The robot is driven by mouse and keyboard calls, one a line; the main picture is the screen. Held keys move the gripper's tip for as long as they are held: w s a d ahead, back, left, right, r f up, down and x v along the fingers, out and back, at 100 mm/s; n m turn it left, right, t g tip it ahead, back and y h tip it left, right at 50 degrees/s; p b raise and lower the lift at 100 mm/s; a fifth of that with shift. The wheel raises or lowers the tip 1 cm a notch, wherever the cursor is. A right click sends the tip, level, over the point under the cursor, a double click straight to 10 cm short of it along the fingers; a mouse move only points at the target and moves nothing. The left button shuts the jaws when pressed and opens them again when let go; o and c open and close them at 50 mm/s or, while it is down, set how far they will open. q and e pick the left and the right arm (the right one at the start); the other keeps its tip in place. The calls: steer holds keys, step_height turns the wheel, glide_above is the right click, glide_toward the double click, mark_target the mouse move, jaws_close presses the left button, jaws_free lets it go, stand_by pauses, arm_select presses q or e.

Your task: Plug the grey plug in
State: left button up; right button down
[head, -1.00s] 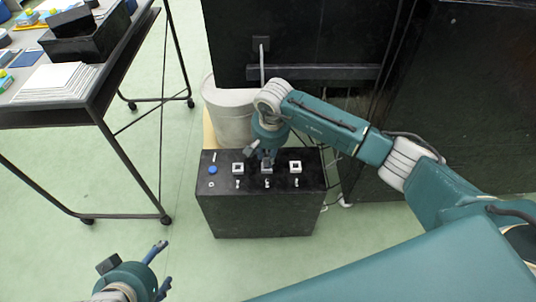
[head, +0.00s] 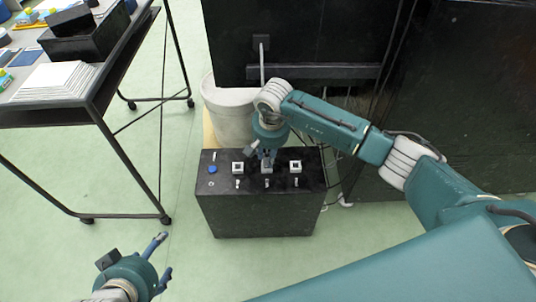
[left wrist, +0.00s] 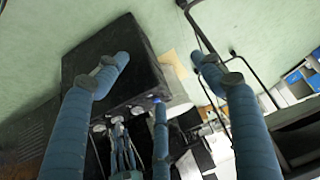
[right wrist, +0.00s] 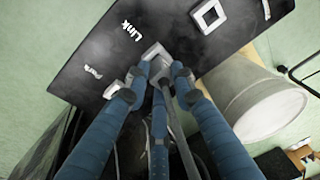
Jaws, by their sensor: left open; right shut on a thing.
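My right gripper (head: 266,156) is at the middle socket, shut on the grey plug (head: 267,169). In the right wrist view the fingertips (right wrist: 163,72) meet at the middle socket (right wrist: 152,50), and a grey cable (right wrist: 178,130) runs back between the fingers. The fingers hide most of the plug; I cannot tell how deep it sits. My left gripper (head: 164,258) is open and empty, low at the left, apart from the box.
Another socket (head: 237,168) is left of the middle one, and one (head: 295,167) is right of it. A white bin (head: 232,115) stands behind. A wheeled table (head: 95,95) stands at the left. Floor between is clear.

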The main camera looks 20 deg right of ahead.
arm_select(q)
steer(key=shift+w+d+r+t, duration=0.25)
steer(key=shift+w+r, duration=0.1)
steer(key=shift+w, duration=0.25)
steer(key=shift+w+d+r+t, duration=0.1)
steer(key=shift+w+r+t, duration=0.2)
steer(key=shift+w, duration=0.25)
arm_select(e)
steer(key=shift+f, duration=0.2)
stand_by(0.6)
arm_select(q)
steer(key=shift+w+d+r, duration=0.1)
steer(key=shift+w+r, duration=0.2)
steer(key=shift+w, duration=0.1)
steer(key=shift+w+d+r+t+b, duration=0.15)
steer(key=shift+w+r+t+b, duration=0.15)
steer(key=shift+t, duration=0.05)
arm_select(e)
steer(key=shift+f, duration=0.1)
arm_select(q)
steer(key=shift+w+d+r+h, duration=0.1)
steer(key=shift+w+r+h, duration=0.1)
steer(key=shift+w+h, duration=0.1)
arm_select(e)
steer(key=shift+f, duration=0.1)
